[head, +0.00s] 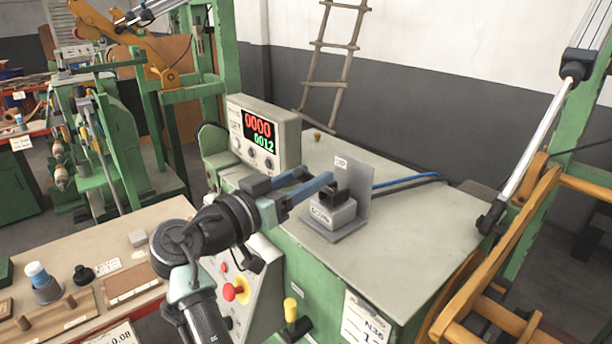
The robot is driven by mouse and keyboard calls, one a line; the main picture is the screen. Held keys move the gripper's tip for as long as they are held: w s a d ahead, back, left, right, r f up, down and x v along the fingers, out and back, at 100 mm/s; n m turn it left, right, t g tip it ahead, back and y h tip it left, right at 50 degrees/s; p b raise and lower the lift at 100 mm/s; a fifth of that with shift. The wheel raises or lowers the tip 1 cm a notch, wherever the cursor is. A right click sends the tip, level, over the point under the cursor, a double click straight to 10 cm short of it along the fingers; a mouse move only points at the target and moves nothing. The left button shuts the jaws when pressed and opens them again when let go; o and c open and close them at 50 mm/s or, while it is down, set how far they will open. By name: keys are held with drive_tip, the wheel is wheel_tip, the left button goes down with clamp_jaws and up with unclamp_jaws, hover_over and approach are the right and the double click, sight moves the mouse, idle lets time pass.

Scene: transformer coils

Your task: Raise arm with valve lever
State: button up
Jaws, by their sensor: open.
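The valve lever is a small black handle (341,178) on a grey block marked DOWN (331,213). A grey upright plate marked UP (357,195) stands behind it. The valve sits on the pale top of a green machine (400,215). My gripper (318,176) is open, with its blue fingers reaching from the left toward the handle. The fingertips are close to the handle, and I cannot tell whether they touch it. An orange arm (497,255) with a silver cylinder (537,135) is at the right; I cannot tell if it is the task's arm.
A control box with a digital display (262,134) stands behind my gripper on the machine. A blue hose (408,180) runs right from the valve. A bench (110,245) with small parts is at the lower left. The machine top right of the valve is mostly clear.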

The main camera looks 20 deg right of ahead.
clamp_jaws()
idle(1.3)
